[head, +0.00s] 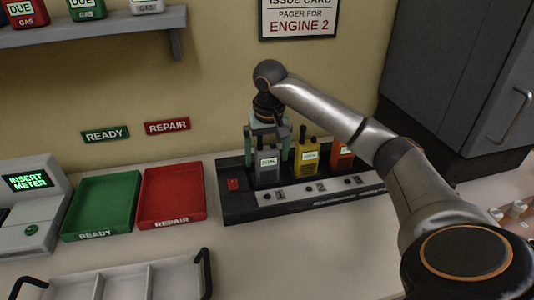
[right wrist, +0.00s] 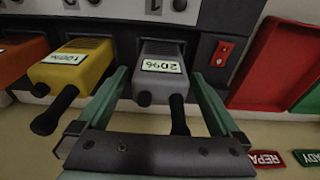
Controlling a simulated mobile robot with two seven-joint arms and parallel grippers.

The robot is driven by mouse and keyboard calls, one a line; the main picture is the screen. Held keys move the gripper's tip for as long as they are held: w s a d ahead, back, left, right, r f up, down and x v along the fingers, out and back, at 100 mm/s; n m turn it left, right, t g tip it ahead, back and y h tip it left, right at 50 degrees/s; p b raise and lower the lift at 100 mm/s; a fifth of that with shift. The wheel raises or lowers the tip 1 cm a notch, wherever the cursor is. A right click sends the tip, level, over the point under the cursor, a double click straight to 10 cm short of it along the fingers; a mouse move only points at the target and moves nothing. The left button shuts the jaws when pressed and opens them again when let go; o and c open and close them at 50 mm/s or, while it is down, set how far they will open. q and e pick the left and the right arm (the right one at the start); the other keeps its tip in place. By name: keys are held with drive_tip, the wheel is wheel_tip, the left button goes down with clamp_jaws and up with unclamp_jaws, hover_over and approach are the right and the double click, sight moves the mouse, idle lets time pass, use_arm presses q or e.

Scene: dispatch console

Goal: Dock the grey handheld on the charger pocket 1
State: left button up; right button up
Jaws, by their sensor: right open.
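The grey handheld (head: 267,168) stands upright in the leftmost pocket of the black charger (head: 238,203), its label reading about 20%. In the right wrist view the grey handheld (right wrist: 161,72) appears upside down, with its dark antenna toward the gripper. My right gripper (head: 267,148) reaches down from above with one green finger on each side of the handheld. The fingers (right wrist: 160,85) are open, with visible gaps beside the body. My left gripper is not in view.
A yellow handheld (head: 308,158) and an orange handheld (head: 341,153) stand close by in the other pockets. A red tray (head: 171,196), a green tray (head: 101,204) and a meter (head: 30,207) sit to the left. A divided tray (head: 118,284) is in front.

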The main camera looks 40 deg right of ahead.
sight(267, 149)
drive_tip(key=r, duration=0.6)
drive_tip(key=shift+s+a+r+p, duration=0.1)
drive_tip(key=shift+s+a+p, duration=0.15)
drive_tip(key=shift+p, duration=0.15)
wheel_tip(267, 149, up, 6)
drive_tip(key=p, duration=0.3)
drive_tip(key=shift+s, duration=0.4)
drive_tip(key=shift+s+a, duration=0.1)
